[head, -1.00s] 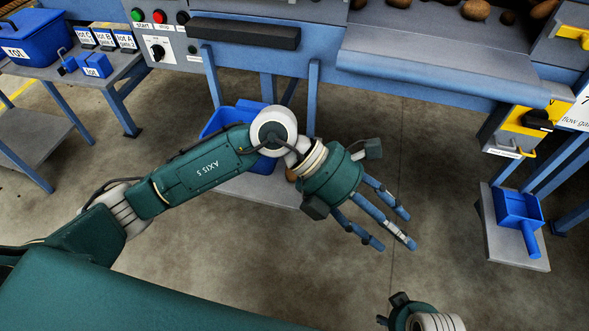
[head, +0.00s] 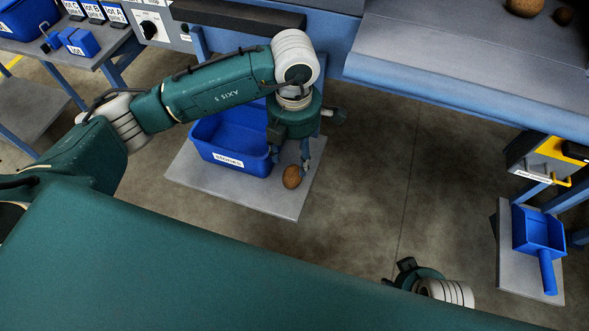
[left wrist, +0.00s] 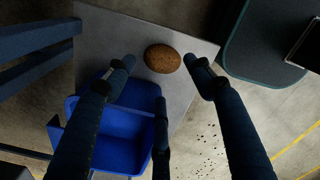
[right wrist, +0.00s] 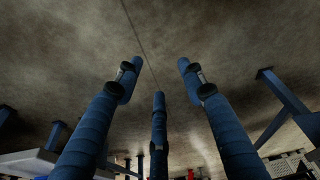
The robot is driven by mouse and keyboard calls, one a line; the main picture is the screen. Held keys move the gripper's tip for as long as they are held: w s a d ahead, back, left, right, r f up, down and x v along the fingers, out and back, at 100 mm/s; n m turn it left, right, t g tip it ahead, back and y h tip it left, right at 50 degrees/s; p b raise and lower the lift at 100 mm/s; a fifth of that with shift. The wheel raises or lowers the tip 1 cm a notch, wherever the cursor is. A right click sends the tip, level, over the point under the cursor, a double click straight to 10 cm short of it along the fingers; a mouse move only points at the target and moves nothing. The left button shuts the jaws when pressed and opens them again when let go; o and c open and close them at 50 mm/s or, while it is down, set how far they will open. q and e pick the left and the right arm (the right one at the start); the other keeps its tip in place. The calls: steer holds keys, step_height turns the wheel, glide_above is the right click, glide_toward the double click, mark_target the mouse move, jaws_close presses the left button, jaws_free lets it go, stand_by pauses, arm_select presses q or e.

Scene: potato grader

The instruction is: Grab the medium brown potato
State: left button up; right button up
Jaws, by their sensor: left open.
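A brown potato (head: 292,176) lies on a low grey platform, just right of a blue bin labelled "stones", in the head view. It also shows in the left wrist view (left wrist: 162,58), between the tips of the two outer fingers and apart from them. My left gripper (head: 303,165) points down at the potato from above and is open and empty; in the left wrist view its fingers (left wrist: 162,75) are spread. My right gripper shows at the bottom edge of the head view, mostly cut off; in the right wrist view its fingers (right wrist: 157,85) are spread with nothing between them.
The blue bin (head: 215,150) stands on the grey platform (head: 265,197) close beside the potato. The grader's blue frame and chute (head: 450,75) are above and behind. A blue scoop (head: 540,235) sits on a stand at the right. The floor between is clear.

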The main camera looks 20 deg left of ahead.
mark_target(292, 172)
arm_select(q)
steer(key=f, duration=0.5)
steer(key=f+b, duration=0.1)
steer(key=f, duration=0.1)
steer(key=shift+s+a+f, duration=0.15)
steer(key=shift+s+f, duration=0.1)
steer(key=shift+f, duration=0.15)
arm_select(e)
steer(key=v, duration=0.4)
steer(key=shift+w+r, duration=0.2)
steer(key=shift+r, duration=0.2)
arm_select(q)
steer(key=shift+c, duration=0.2)
steer(key=c, duration=1)
steer(key=shift+o, duration=0.2)
steer(key=shift+r, duration=0.1)
